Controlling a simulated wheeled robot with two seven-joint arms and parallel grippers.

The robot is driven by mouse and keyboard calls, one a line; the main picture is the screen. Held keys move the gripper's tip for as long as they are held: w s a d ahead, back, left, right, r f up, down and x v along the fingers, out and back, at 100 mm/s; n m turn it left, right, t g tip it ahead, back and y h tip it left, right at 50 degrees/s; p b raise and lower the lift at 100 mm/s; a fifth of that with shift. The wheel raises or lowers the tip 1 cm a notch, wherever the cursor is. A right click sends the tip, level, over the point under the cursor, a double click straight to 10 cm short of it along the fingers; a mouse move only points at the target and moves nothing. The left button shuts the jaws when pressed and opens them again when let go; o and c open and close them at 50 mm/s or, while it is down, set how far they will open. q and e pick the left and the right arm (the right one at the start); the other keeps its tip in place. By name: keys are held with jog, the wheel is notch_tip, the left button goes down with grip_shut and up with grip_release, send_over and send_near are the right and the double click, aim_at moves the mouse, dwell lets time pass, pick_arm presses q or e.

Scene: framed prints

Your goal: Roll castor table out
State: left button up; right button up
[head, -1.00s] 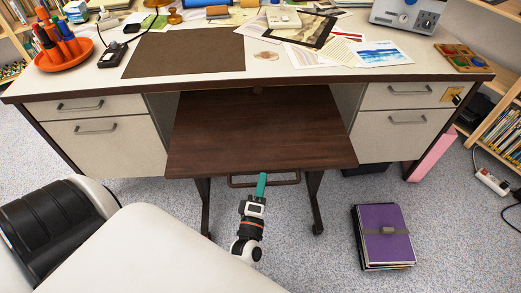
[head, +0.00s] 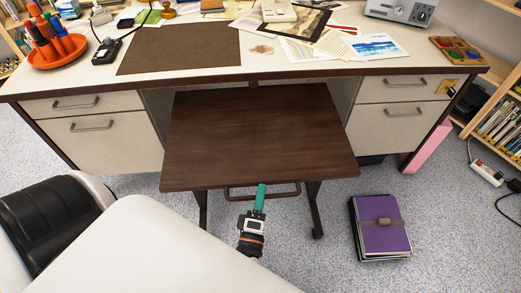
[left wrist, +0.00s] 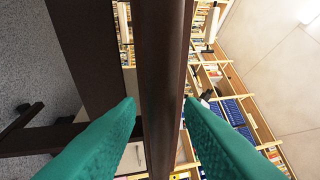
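The castor table (head: 257,140) has a dark brown wooden top and dark legs, and stands partly under the desk with its front toward me. A castor (head: 317,233) shows at its right leg. A dark bar handle (head: 286,194) runs along its front edge. My left gripper (head: 261,189), with green fingers, is at the middle of this handle. My right gripper is not in view.
The white desk (head: 290,70) has drawer units on both sides of the table. A purple strapped binder stack (head: 383,225) lies on the floor right of the table. A bookshelf (head: 500,115) and power strip (head: 487,174) are at right.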

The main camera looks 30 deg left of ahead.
pick_arm(q)
jog(key=v, duration=1.2)
dwell(0.4)
